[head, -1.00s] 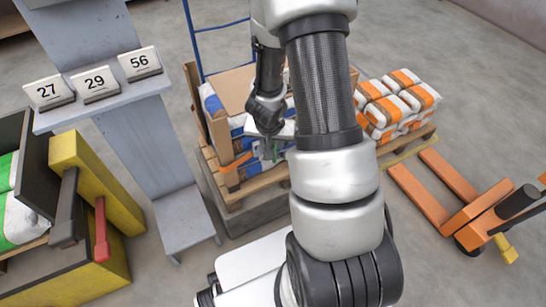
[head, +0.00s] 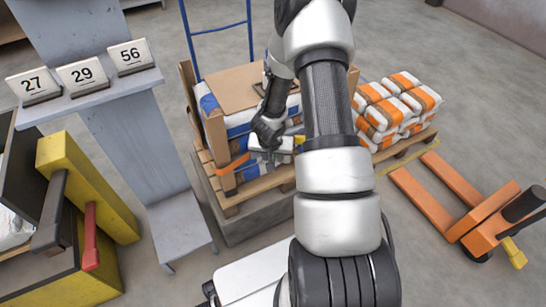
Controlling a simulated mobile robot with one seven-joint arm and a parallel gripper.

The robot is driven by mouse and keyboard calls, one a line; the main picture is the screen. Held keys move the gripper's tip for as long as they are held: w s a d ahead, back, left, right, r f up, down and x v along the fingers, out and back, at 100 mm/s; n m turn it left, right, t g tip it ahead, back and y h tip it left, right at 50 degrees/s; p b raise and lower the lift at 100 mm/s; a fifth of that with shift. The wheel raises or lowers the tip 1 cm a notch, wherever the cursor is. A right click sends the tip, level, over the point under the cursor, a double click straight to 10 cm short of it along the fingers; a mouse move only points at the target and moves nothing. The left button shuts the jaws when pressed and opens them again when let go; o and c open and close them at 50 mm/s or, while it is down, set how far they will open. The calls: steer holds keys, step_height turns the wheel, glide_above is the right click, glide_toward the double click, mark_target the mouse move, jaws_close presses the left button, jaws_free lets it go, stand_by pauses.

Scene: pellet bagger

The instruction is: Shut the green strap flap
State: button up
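No green strap flap can be made out now; the area around my gripper, where green showed a second ago, is covered by the hand. My gripper (head: 272,155) is at the front of the wooden pallet, against the lower part of the bag stack. Its fingers are too small and too hidden to tell open from shut. An orange strap flap (head: 233,166) sticks out at the left front corner of the stack, left of my gripper. A small yellow piece (head: 299,143) shows just right of the hand.
The stack of blue and white bags (head: 237,120) has a cardboard sheet (head: 243,88) on top and wooden posts. White and orange bags (head: 400,105) stand to the right. An orange pallet jack (head: 470,215) is at right, a grey stand with number cards (head: 85,73) at left.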

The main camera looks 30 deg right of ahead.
jaws_close()
steer(key=shift+w+a+r+m+p, duration=0.1)
steer(key=shift+a+r+m+p, duration=0.25)
steer(key=shift+p, duration=0.9)
steer(key=m+p, duration=0.1)
steer(key=p, duration=0.1)
steer(key=m+p, duration=0.1)
steer(key=p, duration=0.2)
steer(key=w+a+m+g+h+p, duration=0.1)
steer(key=m+p, duration=0.1)
steer(key=p, duration=0.1)
steer(key=shift+f, duration=0.4)
jaws_free()
steer(key=shift+b, duration=0.35)
